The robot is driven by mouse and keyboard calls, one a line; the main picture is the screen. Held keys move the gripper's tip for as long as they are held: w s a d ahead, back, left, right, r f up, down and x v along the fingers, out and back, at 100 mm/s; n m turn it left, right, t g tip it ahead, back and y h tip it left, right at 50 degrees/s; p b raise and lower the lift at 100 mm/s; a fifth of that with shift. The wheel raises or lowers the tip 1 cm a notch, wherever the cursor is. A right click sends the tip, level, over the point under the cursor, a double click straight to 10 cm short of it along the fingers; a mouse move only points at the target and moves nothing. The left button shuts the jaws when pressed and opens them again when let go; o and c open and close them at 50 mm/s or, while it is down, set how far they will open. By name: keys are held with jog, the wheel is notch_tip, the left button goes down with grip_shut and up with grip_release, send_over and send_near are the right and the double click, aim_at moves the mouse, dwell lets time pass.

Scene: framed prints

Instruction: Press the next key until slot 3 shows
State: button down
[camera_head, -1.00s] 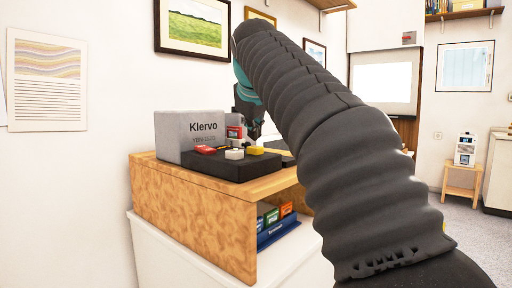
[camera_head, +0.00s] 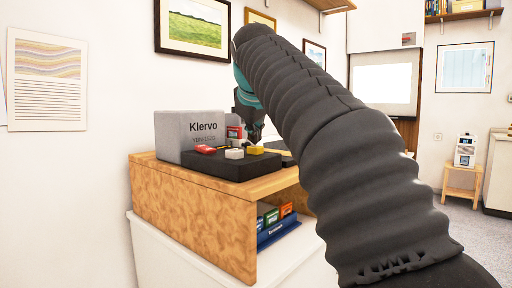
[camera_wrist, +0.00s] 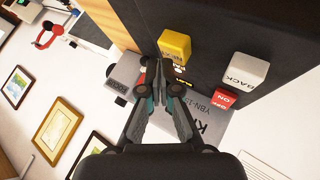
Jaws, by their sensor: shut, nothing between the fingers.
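The grey Klervo machine (camera_head: 203,132) stands on the wooden stand, with a black base in front. The base carries a red on/off switch (camera_wrist: 224,99), a white key marked BACK (camera_wrist: 238,70) and a yellow key (camera_wrist: 174,44). Any marking on the yellow key is not readable. My gripper (camera_wrist: 168,66) is shut and empty, its tips beside the yellow key in the wrist view. In the head view, my gripper (camera_head: 255,141) points down just over the yellow key (camera_head: 254,150); I cannot tell whether they touch. A small coloured panel (camera_head: 234,133) is partly hidden; its slot number is unreadable.
The wooden stand (camera_head: 190,205) has an open shelf holding a blue tray (camera_head: 276,233) with coloured boxes. Framed prints (camera_head: 194,27) hang on the wall behind. My arm covers the right of the machine in the head view.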

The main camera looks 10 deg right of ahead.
aim_at(255, 146)
jog(key=shift+f+b, duration=0.65)
jog(key=shift+f, duration=0.2)
dwell(0.7)
jog(key=shift+r, duration=0.1)
jog(key=shift+r+p, duration=1.2)
jog(key=shift+p, duration=0.25)
notch_tip(255, 146, up, 3)
jog(key=p, duration=0.3)
jog(key=shift+r+p, duration=0.35)
jog(key=shift+r, duration=0.7)
